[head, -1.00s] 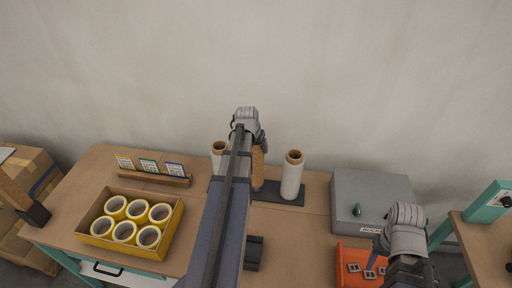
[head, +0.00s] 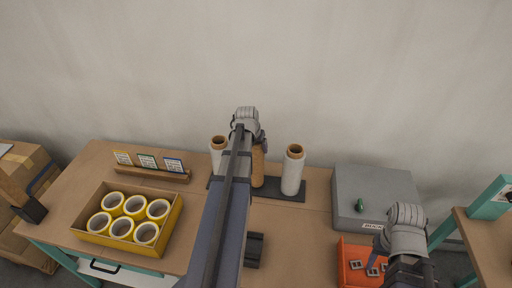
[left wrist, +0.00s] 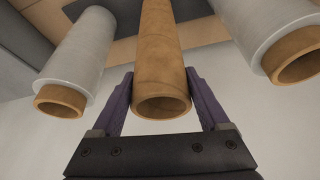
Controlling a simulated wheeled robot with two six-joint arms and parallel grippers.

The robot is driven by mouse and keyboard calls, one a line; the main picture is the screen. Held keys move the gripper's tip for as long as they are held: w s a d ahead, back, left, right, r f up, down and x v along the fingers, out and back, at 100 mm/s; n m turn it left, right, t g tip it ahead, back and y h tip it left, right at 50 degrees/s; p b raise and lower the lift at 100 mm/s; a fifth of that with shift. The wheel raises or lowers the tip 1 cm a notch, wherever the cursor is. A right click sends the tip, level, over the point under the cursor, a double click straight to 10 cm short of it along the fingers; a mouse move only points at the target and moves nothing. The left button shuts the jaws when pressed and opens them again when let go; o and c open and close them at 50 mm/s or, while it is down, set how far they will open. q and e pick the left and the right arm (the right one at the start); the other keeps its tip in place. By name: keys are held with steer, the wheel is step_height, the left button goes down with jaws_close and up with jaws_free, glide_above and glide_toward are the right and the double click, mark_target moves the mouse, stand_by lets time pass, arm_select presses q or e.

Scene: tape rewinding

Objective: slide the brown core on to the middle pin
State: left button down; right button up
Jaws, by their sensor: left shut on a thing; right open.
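The brown core (head: 258,168) is a plain cardboard tube, upright between two white wrapped rolls. My left gripper (left wrist: 162,100) is shut on it near its upper end, with a purple finger on each side of the core (left wrist: 160,50) in the left wrist view. The middle pin is hidden; I cannot tell how far the core is around it. The dark base (head: 317,188) lies under the rolls, partly hidden by my left arm. My right gripper (head: 378,256) is open and empty over the orange tray at the right.
The left wrapped roll (left wrist: 78,60) and right wrapped roll (head: 292,170) stand close beside the core. A yellow box (head: 172,222) of tape rolls is at left, with a card rack (head: 150,174) behind it. A grey case (head: 375,190) and orange tray (head: 350,277) are at right.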

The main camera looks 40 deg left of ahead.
arm_select(q)
steer(key=shift+f+b, duration=0.65)
steer(key=shift+f, duration=0.05)
stand_by(0.5)
jaws_free()
steer(key=shift+r, duration=0.15)
step_height(320, 180, up, 8)
steer(key=p, duration=0.8)
stand_by(0.3)
